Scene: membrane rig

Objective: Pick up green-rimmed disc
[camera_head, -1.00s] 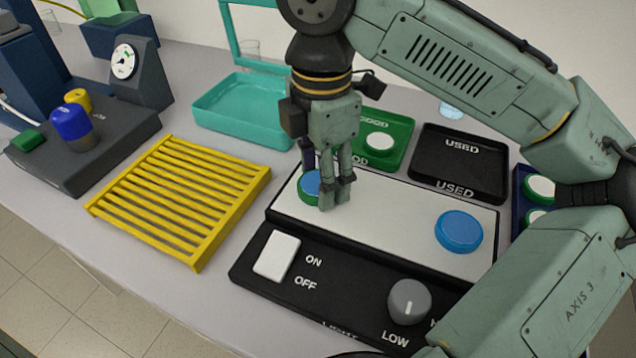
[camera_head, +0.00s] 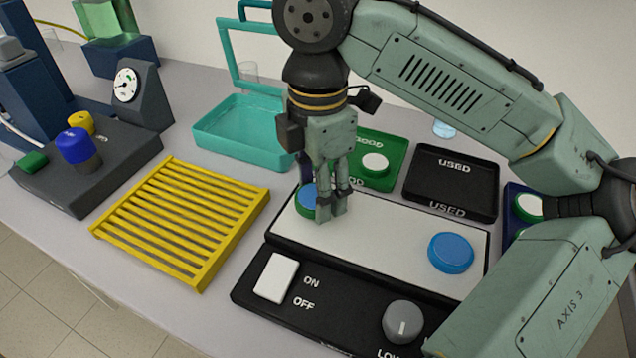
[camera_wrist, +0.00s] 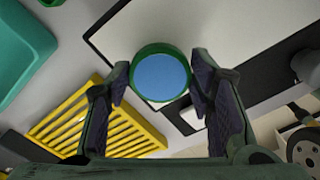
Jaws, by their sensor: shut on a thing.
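The green-rimmed disc with a blue face (camera_head: 306,199) is at the left end of the white panel, partly hidden behind my fingers in the head view. In the wrist view the disc (camera_wrist: 160,75) sits between my two fingertips, its green rim against the pads. My gripper (camera_head: 330,205) points down and is shut on the disc. My gripper also shows in the wrist view (camera_wrist: 160,85). I cannot tell for certain whether the disc is clear of the panel.
A blue disc (camera_head: 451,252) lies on the right of the white panel (camera_head: 385,235). Behind stand a green GOOD tray (camera_head: 392,150) with a white disc, and an empty black USED tray (camera_head: 450,185). A yellow rack (camera_head: 180,220) and teal bin (camera_head: 240,140) are left.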

